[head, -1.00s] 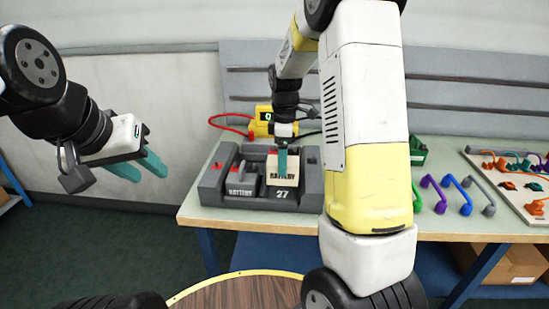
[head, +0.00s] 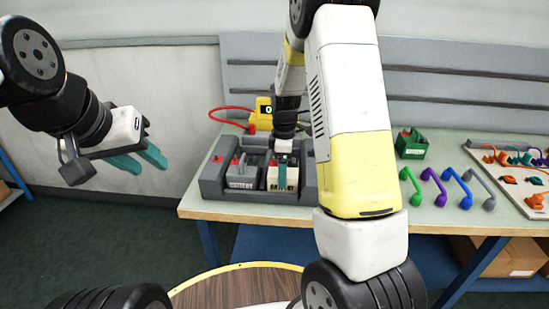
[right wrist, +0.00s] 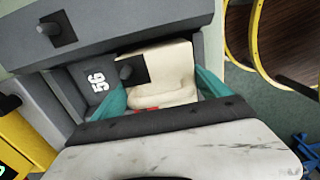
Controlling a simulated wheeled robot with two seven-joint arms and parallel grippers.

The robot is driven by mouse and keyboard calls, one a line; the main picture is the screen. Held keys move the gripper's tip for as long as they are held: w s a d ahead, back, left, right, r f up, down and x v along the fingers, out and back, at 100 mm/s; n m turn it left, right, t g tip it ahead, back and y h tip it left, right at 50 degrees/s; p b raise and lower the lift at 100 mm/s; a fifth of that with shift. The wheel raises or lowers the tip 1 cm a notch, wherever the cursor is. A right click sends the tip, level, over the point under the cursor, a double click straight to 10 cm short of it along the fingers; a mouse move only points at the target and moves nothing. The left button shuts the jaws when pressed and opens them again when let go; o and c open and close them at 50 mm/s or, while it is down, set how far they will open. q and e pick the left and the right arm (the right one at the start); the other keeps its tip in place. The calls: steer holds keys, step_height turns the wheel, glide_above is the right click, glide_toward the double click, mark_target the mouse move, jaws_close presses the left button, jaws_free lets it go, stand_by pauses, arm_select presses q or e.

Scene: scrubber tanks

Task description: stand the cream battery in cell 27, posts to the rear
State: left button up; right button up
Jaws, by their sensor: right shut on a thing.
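The cream battery (head: 292,177) is at the right-hand cell of the grey rack (head: 212,188) on the bench. My right gripper (head: 283,170) is shut on it from above. In the right wrist view, the teal fingers lie on either side of the cream battery (right wrist: 172,80), and a bit of red shows at its near edge. Grey walls stand close around it; whether it rests on the cell floor is hidden. The number 27 cannot be read now. My left gripper (head: 140,158) is open and empty, in the air left of the bench.
A grey battery (head: 243,173) stands in the rack just left of the cream one. A yellow unit (head: 262,113) with a red cable is behind. A green battery (head: 411,143), several coloured handles (head: 435,185) and a parts board (head: 515,170) are to the right.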

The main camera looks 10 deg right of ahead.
steer(key=o, duration=1.9)
steer(key=shift+f, duration=0.1)
step_height(320, 180, up, 12)
steer(key=shift+f, duration=0.1)
steer(key=s+r+m+t+y, duration=0.25)
steer(key=s+r+m, duration=0.45)
steer(key=s+r, duration=0.35)
steer(key=s+a+r+m+t, duration=0.1)
steer(key=s+a+m+t, duration=0.1)
steer(key=s+m, duration=0.5)
steer(key=shift+s+r+t, duration=0.35)
steer(key=shift+s+t, duration=0.5)
steer(key=shift+s, duration=2.55)
steer(key=shift+a, duration=0.1)
